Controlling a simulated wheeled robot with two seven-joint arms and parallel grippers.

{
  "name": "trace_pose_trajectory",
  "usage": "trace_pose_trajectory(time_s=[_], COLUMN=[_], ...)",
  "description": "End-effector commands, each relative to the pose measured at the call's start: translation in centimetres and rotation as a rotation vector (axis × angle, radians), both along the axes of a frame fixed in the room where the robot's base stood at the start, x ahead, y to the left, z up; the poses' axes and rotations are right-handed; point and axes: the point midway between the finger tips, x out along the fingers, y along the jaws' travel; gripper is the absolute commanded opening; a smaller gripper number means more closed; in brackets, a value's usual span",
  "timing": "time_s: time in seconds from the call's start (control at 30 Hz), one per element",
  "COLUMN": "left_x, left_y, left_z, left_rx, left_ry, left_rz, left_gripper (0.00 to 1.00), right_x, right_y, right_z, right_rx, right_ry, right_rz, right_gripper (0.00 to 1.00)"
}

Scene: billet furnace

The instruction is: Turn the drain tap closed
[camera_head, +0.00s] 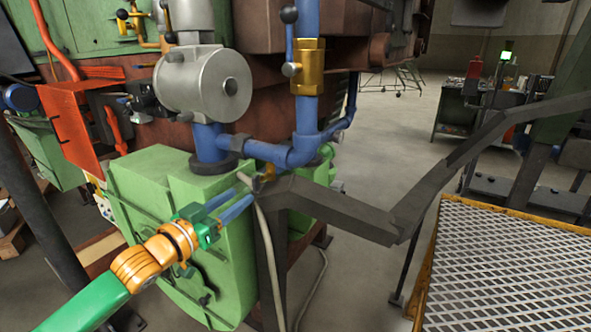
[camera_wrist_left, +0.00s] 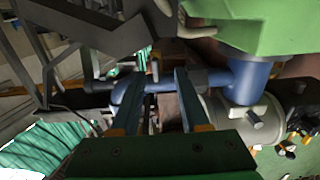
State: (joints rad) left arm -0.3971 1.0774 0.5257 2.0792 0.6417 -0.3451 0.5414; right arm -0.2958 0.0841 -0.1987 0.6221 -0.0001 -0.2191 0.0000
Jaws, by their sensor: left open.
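A small brass tap-like fitting (camera_head: 268,172) shows low on the blue pipework, with a grey handle-like part beside it; I cannot tell how far it is turned. Higher up, a brass valve (camera_head: 306,68) with a blue lever sits on the upright blue pipe. The frames do not settle which is the drain tap. My left gripper (camera_head: 243,195) is open, its blue fingers pointing at the lower fitting from the front left. In the left wrist view, the open fingers (camera_wrist_left: 157,75) reach toward the blue pipe (camera_wrist_left: 242,78); I see nothing gripped. My right gripper is out of view.
A green housing (camera_head: 165,190) stands below the grey pump body (camera_head: 203,80). A dark bent rail (camera_head: 340,208) crosses close to the right of my gripper. A grated platform (camera_head: 505,270) lies at the right. Open floor (camera_head: 395,130) shows behind.

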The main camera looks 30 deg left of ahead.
Motion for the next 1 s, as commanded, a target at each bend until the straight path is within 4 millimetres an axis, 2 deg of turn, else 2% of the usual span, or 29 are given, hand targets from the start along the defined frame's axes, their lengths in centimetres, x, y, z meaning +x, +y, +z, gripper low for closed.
trace_pose_trajectory(time_s=[0.07,0.17,0.7,1.0], left_x=[0.0,0.4,6.3,7.0], left_y=[-0.9,-1.2,-1.4,-1.6], left_z=[1.0,1.3,1.3,0.9], left_rx=[0.003,0.001,-0.001,0.005], left_ry=[-0.014,-0.02,-0.018,-0.015], left_rz=[-0.024,-0.031,-0.025,-0.027], left_gripper=[0.45,0.45,0.45,0.45], right_x=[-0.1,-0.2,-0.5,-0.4], right_y=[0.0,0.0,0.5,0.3], right_z=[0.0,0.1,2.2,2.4], right_rx=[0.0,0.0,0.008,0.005], right_ry=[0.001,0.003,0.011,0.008], right_rz=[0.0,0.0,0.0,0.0], right_gripper=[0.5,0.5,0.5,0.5])
